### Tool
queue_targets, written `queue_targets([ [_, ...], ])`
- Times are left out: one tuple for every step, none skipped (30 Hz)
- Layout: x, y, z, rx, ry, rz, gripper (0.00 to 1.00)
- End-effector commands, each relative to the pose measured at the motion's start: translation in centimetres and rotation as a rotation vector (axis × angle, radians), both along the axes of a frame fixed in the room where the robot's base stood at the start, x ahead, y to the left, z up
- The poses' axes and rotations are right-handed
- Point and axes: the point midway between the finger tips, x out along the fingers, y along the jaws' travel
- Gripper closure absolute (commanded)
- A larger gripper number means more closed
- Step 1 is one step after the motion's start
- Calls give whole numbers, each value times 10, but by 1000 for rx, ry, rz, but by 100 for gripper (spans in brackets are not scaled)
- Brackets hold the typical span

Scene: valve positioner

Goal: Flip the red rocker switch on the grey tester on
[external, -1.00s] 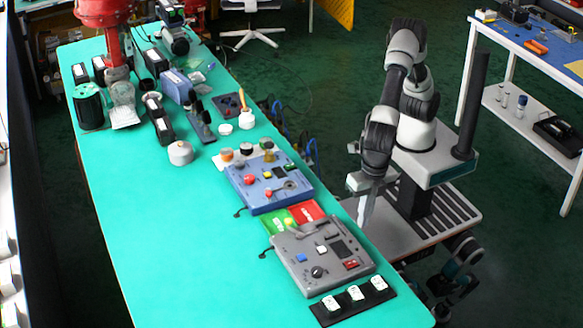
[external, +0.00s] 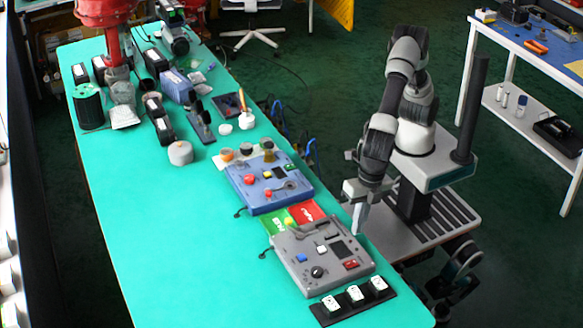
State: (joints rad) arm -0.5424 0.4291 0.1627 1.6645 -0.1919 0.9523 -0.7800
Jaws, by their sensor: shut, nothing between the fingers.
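The grey tester (external: 300,258) lies near the front right edge of the turquoise bench. It carries a red rocker switch (external: 351,265) on its lower right, a blue button, a white button, a black knob and a dark panel. The rocker's position is too small to tell. My gripper (external: 359,232) is shut and empty, fingers pointing down, above and just past the tester's right side. It is behind the switch in the picture and apart from it.
A blue tester (external: 248,200) sits behind, with green and red cards (external: 309,211) between the two. A black strip with white-topped blocks (external: 355,294) lies in front of the grey tester.

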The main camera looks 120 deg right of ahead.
Motion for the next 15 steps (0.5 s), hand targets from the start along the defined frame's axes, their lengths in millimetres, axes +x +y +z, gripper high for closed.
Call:
queue_targets([
  [1,0,-14,-2,4,1,100],
  [1,0,-20,-2,4,1,100],
  [2,0,-29,-3,4,1,100],
  [3,0,-36,-3,4,1,100],
  [4,0,-43,-3,5,1,100],
  [6,0,-51,-3,4,0,100],
  [7,-1,-58,-3,4,0,100],
  [8,-1,-64,-3,4,0,100],
  [9,0,-72,-2,3,0,100],
  [9,0,-77,-2,4,1,100],
  [10,0,-83,-2,3,1,100],
  [11,0,-89,-2,3,1,100],
  [12,0,-94,-2,3,1,100],
  [13,0,-98,-2,2,1,100],
  [13,0,-102,-1,2,1,100],
])
